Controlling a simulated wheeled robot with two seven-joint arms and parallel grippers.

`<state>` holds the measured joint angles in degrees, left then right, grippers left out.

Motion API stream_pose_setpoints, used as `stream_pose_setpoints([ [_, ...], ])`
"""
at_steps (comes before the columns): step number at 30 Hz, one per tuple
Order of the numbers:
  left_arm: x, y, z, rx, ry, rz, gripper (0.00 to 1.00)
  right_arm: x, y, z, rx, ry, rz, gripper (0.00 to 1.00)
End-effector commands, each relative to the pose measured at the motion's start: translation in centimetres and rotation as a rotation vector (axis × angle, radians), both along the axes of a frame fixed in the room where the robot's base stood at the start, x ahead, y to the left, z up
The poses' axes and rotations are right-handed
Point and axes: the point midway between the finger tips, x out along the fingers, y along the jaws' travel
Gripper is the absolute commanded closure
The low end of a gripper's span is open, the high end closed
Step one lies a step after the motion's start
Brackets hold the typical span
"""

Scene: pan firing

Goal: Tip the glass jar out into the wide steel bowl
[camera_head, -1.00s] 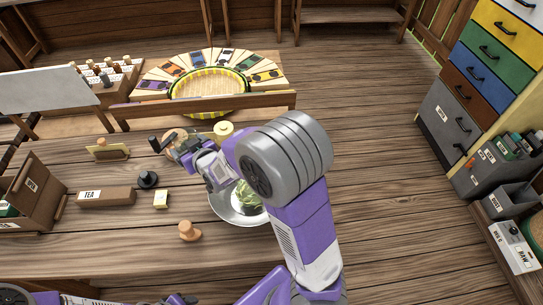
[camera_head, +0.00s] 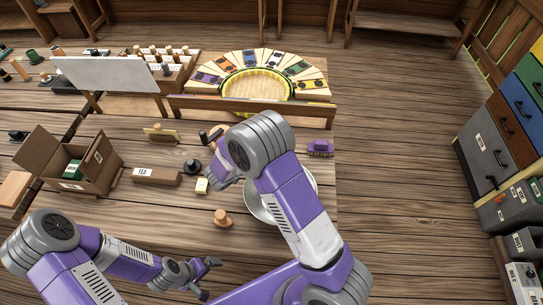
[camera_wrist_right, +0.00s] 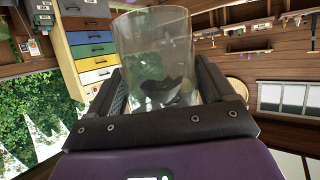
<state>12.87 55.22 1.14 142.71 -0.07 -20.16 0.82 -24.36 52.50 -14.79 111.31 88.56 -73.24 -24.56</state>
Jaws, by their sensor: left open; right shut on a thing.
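The glass jar (camera_wrist_right: 152,50) is clear and sits between the two dark fingers of my right gripper (camera_wrist_right: 166,88), which is shut on it. The right wrist view is upside down, with the drawers in reversed order, and the jar's rim is toward the picture's top. Dark bits show in or through the glass near the fingers. The jar cannot be made out in the head view. The wide steel bowl (camera_head: 261,213) is on the table, mostly hidden behind my right arm; its contents are hidden. My left gripper (camera_head: 209,279) is open and empty near the table's front.
A cardboard box (camera_head: 90,178) stands further left. A purple object (camera_head: 320,148) lies near the right edge.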

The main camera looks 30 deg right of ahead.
Motion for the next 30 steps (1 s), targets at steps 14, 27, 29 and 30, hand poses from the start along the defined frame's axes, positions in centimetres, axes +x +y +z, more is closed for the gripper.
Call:
stream_pose_setpoints([
  [14,0.0,0.0,1.3,0.000,0.001,0.000,0.00,-5.8,0.6,-2.6,-0.002,-0.006,-0.275,0.59],
  [27,0.0,0.0,-2.4,0.000,0.001,0.000,0.00,-5.7,0.6,-6.6,-0.002,-0.007,-0.271,0.59],
  [29,0.0,0.0,-2.7,0.000,0.001,0.000,0.00,-5.7,0.6,-6.9,0.012,-0.014,-0.271,0.59],
  [30,0.0,0.0,-2.6,0.000,0.001,0.000,0.00,-5.5,0.8,-6.3,0.071,-0.041,-0.274,0.59],
])
